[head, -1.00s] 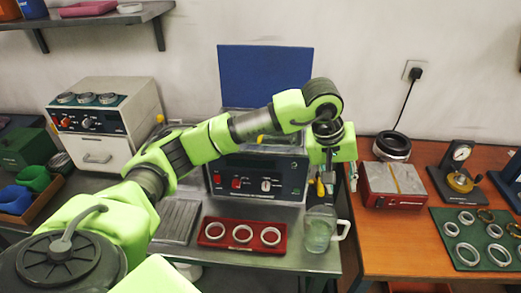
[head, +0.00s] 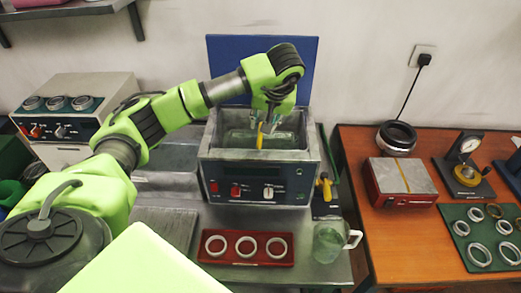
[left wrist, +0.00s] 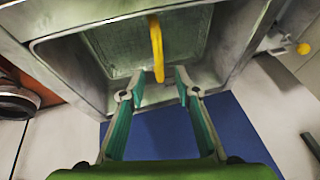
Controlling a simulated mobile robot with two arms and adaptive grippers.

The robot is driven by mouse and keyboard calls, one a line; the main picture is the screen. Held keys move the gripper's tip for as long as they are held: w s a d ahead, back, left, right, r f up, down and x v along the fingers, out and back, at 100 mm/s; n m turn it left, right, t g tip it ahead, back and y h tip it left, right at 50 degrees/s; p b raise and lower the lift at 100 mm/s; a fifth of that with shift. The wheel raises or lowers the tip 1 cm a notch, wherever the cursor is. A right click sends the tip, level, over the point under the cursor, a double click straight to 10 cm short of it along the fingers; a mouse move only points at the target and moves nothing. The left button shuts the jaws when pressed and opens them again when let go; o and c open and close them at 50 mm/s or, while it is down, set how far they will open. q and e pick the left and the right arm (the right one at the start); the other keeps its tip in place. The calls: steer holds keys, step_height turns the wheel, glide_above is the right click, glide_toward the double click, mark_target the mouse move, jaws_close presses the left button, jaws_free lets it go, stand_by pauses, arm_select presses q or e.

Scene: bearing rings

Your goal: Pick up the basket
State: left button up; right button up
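The basket (head: 238,139) is a mesh basket sitting down inside the open tank of a grey cleaning machine (head: 255,186). Its yellow handle (head: 260,136) stands up. In the left wrist view, the basket's mesh (left wrist: 112,48) and yellow handle (left wrist: 156,50) show just beyond the fingers. My left gripper (head: 266,118) points down over the tank, close to the handle. In the wrist view the left gripper (left wrist: 158,86) is open, its fingertips apart, with the handle in line with the gap and nothing clearly held. My right gripper is not in view.
The tank walls surround the basket, and a blue panel (head: 225,60) stands behind. A red tray with several rings (head: 246,262) and a glass mug (head: 328,243) sit in front. The orange table (head: 395,240) at right holds a red-sided block (head: 400,182) and ring fixtures.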

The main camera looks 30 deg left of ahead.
mark_target(260, 134)
arm_select(q)
steer(key=p+x, duration=0.1)
steer(key=x, duration=0.2)
steer(key=p+x, duration=0.1)
steer(key=x, duration=0.2)
steer(key=shift+f+p, duration=0.25)
steer(key=shift+p, duration=0.1)
steer(key=shift+w+a+f, duration=0.1)
steer(key=shift+a+f, duration=0.05)
steer(key=shift+f, duration=0.1)
steer(key=shift+r, duration=0.1)
jaws_close()
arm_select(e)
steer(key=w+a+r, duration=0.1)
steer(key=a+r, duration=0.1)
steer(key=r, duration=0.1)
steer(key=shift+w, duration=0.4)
